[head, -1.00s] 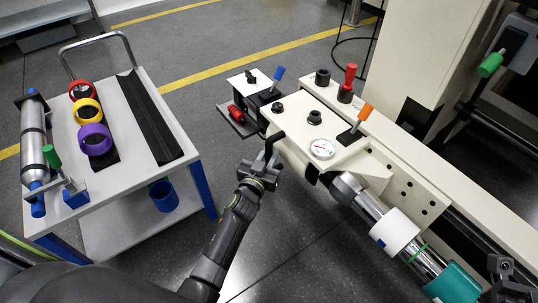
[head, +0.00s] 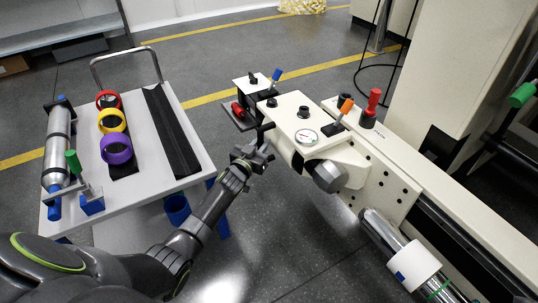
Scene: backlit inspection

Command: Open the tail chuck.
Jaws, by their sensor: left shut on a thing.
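The tail chuck (head: 328,176) is a dark grey cylinder on the near right end of the cream tailstock housing (head: 295,108). Its face stands apart from the end of the shiny roll shaft (head: 376,226), with a gap between. My left gripper (head: 257,153) is shut on a black handle (head: 266,128) at the housing's near left side. The gripper partly hides the handle. My right gripper does not show clearly.
A red knob (head: 371,104) stands on the machine bed (head: 430,185) behind the housing. A blue-tipped lever (head: 275,77) is on the far block. The grey cart (head: 195,135) at left carries red, yellow and purple rings. Open floor lies between.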

